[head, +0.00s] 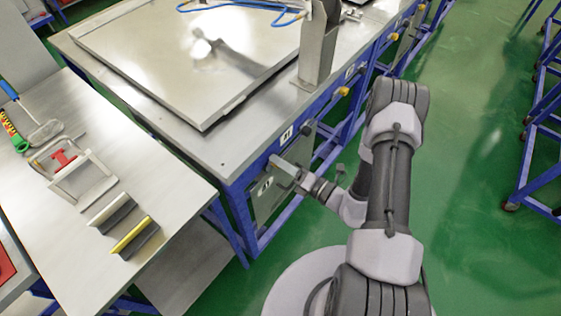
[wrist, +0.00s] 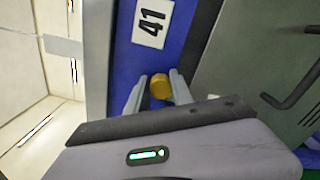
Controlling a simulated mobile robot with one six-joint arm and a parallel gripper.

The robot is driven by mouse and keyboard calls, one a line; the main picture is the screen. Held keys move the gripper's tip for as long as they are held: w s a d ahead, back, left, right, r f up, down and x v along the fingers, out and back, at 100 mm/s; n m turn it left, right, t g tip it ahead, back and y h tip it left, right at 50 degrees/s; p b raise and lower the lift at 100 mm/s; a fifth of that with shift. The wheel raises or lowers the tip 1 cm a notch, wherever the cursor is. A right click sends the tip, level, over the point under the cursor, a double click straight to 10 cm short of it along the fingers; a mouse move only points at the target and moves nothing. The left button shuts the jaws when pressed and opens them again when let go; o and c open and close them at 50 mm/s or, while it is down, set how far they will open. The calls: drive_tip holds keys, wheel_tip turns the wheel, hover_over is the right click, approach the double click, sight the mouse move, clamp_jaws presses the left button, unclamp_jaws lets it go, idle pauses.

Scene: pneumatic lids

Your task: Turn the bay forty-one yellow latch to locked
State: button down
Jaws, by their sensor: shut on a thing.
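The yellow latch (wrist: 160,87) shows in the wrist view as a small round yellow knob on a blue frame rail, just below the white "41" label (wrist: 150,23). My gripper (wrist: 157,90) has one finger on each side of the knob and is shut on it. Which way the latch is turned cannot be told. In the head view my gripper (head: 285,168) reaches the blue front rail at the near corner of the bench, below its "41" label (head: 287,136). The latch is hard to make out there.
A grey door with a dark handle (wrist: 290,97) is right of the latch in the wrist view. The bench carries a large flat metal lid (head: 170,60) and an upright metal bracket (head: 319,50). A side table (head: 165,205) holds tools at left.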

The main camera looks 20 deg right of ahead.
drive_tip(key=n, duration=0.4)
drive_tip(key=shift+n, duration=0.4)
drive_tip(key=shift+s+n, duration=0.1)
drive_tip(key=shift+n, duration=0.2)
drive_tip(key=c, duration=1.1)
unclamp_jaws()
drive_tip(key=shift+r, duration=0.1)
drive_tip(key=p+v, duration=0.3)
drive_tip(key=v, duration=1.4)
drive_tip(key=shift+s, duration=0.15)
